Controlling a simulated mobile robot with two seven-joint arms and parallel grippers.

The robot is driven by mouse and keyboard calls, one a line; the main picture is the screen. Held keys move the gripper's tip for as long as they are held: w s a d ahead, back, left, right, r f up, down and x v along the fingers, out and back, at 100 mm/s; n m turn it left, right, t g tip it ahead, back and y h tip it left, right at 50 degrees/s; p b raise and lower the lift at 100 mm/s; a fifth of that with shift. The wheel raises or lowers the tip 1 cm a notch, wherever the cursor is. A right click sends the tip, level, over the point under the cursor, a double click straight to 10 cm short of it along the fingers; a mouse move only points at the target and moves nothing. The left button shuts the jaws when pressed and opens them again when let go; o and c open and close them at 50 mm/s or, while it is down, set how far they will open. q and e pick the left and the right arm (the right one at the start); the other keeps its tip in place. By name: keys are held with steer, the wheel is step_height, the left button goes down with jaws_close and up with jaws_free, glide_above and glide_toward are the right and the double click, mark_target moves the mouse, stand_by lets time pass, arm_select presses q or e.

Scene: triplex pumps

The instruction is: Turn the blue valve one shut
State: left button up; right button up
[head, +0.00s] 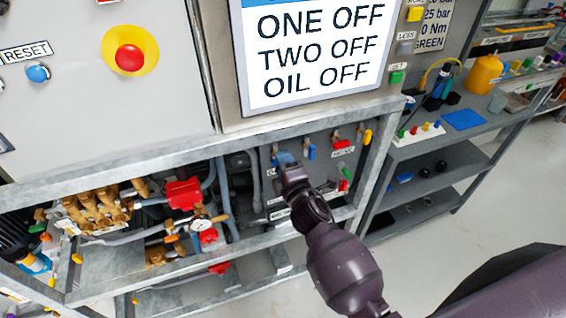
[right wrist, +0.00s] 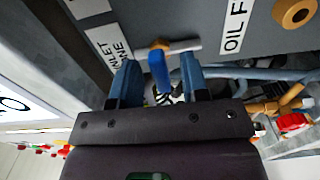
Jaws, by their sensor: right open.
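The blue valve handle (right wrist: 158,72) shows in the right wrist view, on a brass body on a short grey pipe. The label beside it (right wrist: 106,46) reads in part "INLET" and "ONE". My right gripper (right wrist: 160,66) is open, with one blue finger on each side of the handle and a visible gap on both sides. In the head view my right gripper (head: 285,161) is at the grey valve panel and hides valve one. A second blue handle (head: 311,151) hangs to its right. My left gripper is not in view.
A red handle (head: 342,144) and a yellow one (head: 367,137) are farther right on the panel. The frame's galvanized rail (head: 290,122) runs above the valves. Pump pipework with a pressure gauge (head: 201,225) is to the left. A grey shelf (head: 440,170) stands to the right.

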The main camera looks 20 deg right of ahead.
steer(key=s, duration=1)
steer(key=shift+s+d, duration=0.15)
